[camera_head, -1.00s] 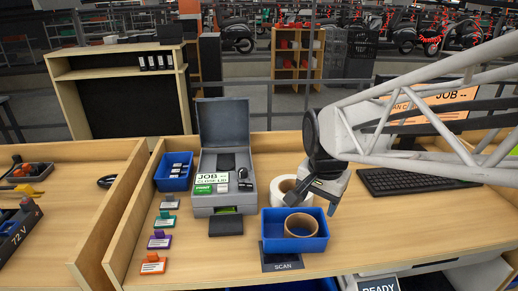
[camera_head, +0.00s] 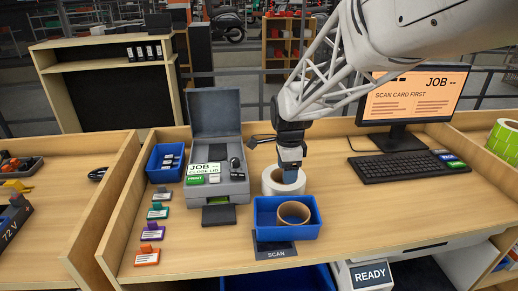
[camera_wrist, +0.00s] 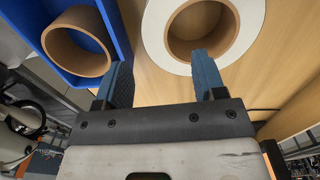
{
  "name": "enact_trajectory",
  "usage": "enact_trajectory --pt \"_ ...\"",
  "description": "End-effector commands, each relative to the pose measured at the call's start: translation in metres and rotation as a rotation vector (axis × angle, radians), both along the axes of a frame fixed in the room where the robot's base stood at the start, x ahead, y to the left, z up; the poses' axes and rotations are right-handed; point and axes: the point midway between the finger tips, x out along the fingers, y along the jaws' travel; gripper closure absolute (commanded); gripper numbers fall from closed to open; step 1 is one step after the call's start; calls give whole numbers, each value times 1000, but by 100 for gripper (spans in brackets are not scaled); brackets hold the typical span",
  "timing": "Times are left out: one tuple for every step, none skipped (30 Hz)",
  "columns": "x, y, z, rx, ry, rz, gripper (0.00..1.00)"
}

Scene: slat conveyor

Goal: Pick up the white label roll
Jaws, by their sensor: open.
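The white label roll (camera_head: 271,184) stands on the desk just behind the blue tray, its brown core facing up. It also shows in the wrist view (camera_wrist: 249,22), at the top right. My gripper (camera_head: 287,181) points down at the roll in the head view and hides part of it. In the wrist view, my gripper (camera_wrist: 163,82) has its two blue-grey fingers spread apart with nothing between them. The right fingertip overlaps the near rim of the roll; I cannot tell whether they touch.
A blue tray (camera_head: 289,232) holding a brown ring (camera_head: 294,212) stands in front of the roll. A grey label printer (camera_head: 216,188) with its lid up stands left. A keyboard (camera_head: 403,167) and monitor (camera_head: 412,97) are right. Bare desk lies between tray and keyboard.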

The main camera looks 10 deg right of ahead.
Motion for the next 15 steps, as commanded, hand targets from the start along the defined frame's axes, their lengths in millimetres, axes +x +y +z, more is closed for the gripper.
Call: enact_trajectory --pt "0 0 0 0 0 1 36" --pt "0 0 0 0 0 1 36" --pt "0 0 0 0 0 1 36" --pt "0 0 0 0 0 1 36" --pt "0 0 0 0 0 1 36" --pt "0 0 -1 0 0 2 36" --pt "-1 0 -2 0 1 2 36" --pt "-1 0 -3 0 1 2 36" --pt "-1 0 -6 0 2 2 36" --pt "-1 0 -8 0 2 2 36" --pt "-1 0 -11 0 2 2 36" --pt "-1 0 -14 0 2 2 36" --pt "-1 0 -17 0 2 2 36" --pt "-1 0 -19 0 2 2 36" --pt "-1 0 -22 0 2 3 36"
